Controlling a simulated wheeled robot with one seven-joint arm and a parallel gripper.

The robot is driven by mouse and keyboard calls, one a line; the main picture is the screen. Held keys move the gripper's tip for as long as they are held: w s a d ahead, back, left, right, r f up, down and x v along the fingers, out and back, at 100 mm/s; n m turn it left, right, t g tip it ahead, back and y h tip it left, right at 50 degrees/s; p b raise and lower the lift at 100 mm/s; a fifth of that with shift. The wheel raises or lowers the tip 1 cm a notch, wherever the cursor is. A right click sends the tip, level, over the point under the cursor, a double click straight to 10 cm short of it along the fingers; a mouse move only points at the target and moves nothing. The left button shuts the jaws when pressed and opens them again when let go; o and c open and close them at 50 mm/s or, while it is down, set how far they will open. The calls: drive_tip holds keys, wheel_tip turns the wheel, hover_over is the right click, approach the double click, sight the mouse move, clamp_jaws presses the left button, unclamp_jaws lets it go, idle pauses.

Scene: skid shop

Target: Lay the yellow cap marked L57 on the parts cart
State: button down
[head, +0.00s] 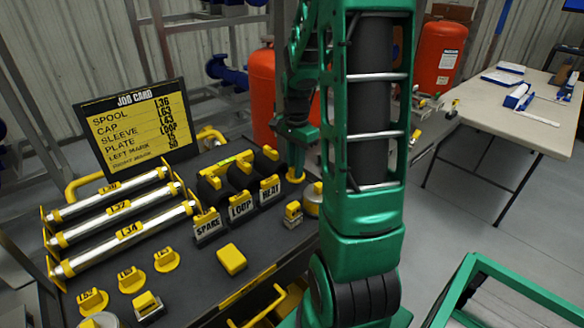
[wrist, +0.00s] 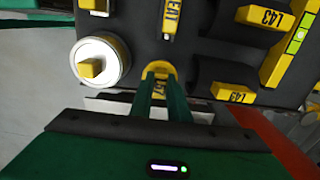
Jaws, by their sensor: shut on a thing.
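My gripper (head: 294,160) is above the back right edge of the dark-topped cart (head: 205,287), pointing down. It is shut on a small yellow cap (head: 296,177). In the wrist view the cap (wrist: 157,72) sits between the two green fingertips (wrist: 163,98); its dark marking looks like L57 but is small and partly hidden. I cannot tell whether the cap touches the cart. Several other yellow caps with dark labels, including one cap (head: 166,260), lie flat along the left front of the cart top.
Three silver spools (head: 125,208) lie at the left, before the job card (head: 135,125). Black holders with a LOOP sign (head: 241,207) stand mid-cart. A yellow block (head: 231,259) lies in front, with bare top around it.

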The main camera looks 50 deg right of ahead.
drive_tip(key=shift+f, duration=2.15)
idle(0.9)
drive_tip(key=c, duration=1.6)
unclamp_jaws()
drive_tip(key=shift+c, duration=0.3)
drive_tip(key=shift+c, duration=0.5)
drive_tip(key=shift+r, duration=4)
